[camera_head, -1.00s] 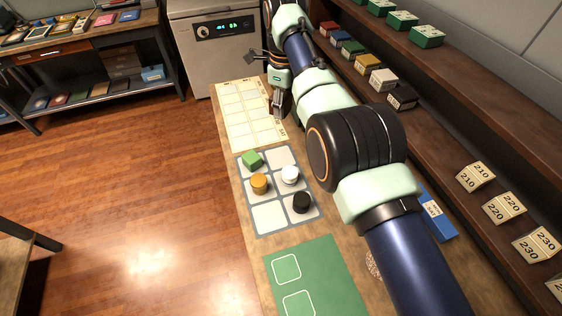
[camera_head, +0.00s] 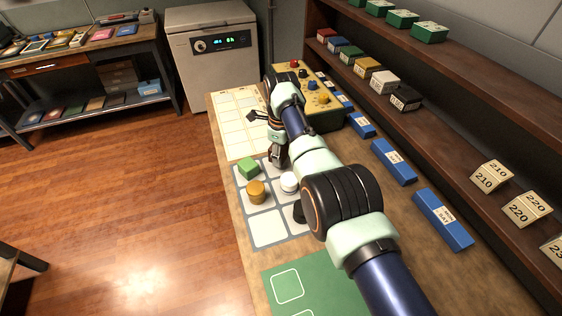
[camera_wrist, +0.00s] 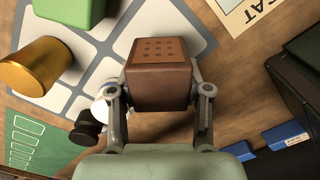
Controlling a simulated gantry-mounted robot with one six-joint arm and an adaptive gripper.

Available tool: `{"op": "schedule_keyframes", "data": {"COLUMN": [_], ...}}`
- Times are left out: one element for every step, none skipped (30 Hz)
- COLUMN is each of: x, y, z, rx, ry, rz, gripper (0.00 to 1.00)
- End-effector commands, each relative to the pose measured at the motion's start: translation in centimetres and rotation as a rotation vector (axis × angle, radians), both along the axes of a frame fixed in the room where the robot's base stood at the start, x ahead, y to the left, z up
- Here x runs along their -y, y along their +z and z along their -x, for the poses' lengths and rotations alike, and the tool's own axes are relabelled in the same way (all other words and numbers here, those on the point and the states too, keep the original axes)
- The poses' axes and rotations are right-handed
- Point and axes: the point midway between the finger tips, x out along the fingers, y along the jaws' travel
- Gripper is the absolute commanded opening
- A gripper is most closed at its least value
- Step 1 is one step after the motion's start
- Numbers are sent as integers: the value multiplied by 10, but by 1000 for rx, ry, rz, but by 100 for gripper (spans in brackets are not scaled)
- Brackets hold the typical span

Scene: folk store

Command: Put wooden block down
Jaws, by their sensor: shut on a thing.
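A brown wooden block (camera_wrist: 160,74) with small dots on its face is held between the two fingers of my gripper (camera_wrist: 160,95) in the wrist view. In the head view my gripper (camera_head: 278,158) is over the upper right part of the grey gridded mat (camera_head: 268,228); the block is hard to make out there. In the wrist view the mat's pale cells (camera_wrist: 112,53) lie beyond the block, which seems apart from them. The block and fingers hide part of the mat.
On the mat stand a green block (camera_head: 248,167), a yellow cylinder (camera_head: 256,191), a white piece (camera_head: 288,183) and a black piece (camera_head: 299,212), partly behind my arm. A cream card (camera_head: 236,127), a green mat (camera_head: 287,287) and blue boxes (camera_head: 393,162) lie around. The mat's front left cell is bare.

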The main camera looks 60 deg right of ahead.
Motion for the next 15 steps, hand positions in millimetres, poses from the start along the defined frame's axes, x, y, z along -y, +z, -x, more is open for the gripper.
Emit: {"op": "schedule_keyframes", "data": {"x": [0,0,0,0,0,0,0,0,0,0,0,0,0,0,0], "y": [-18,-23,-26,-27,-27,-26,-25,-25,-25,-25,-26,-27,-28,-30,-28], "z": [0,0,0,0,0,0,0,0,0,0,0,0,0,0,0], "rx": [-2,-1,-1,-1,0,0,0,0,0,0,0,0,0,0,0], "ry": [0,0,0,0,0,0,0,0,0,0,0,0,0,0,0], "rz": [-2,-1,-1,-1,0,0,0,0,0,0,0,0,0,0,0], "gripper": [12,12,12,12,12,12,12,12,12,12,12,12,12,12,53]}}
